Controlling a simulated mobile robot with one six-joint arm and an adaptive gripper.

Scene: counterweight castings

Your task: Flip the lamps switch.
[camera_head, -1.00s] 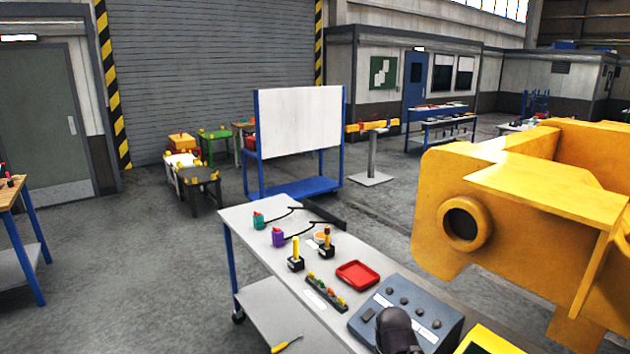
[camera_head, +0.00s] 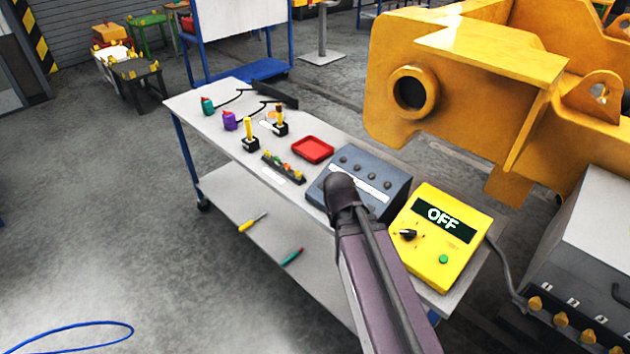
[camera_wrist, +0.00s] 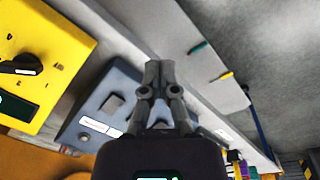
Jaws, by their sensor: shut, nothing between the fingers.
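A blue-grey control box (camera_head: 357,156) stands on the trolley, with a row of several dark round controls and a white label strip. The label text is too small to read, so I cannot tell which control is the lamps switch. My arm crosses in front of part of the box in the head view. In the wrist view, the box (camera_wrist: 122,84) lies left of my gripper (camera_wrist: 158,66), with a dark control (camera_wrist: 113,103) and white labels on it. My gripper is shut and empty, with its fingertips over or near the box's edge; contact cannot be told.
A yellow meter reading OFF (camera_head: 437,235) stands right of the box. A red tray (camera_head: 313,149), a strip of coloured buttons (camera_head: 284,168) and two joysticks stand left of it on the trolley (camera_head: 215,103). A large yellow casting (camera_head: 465,75) is behind.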

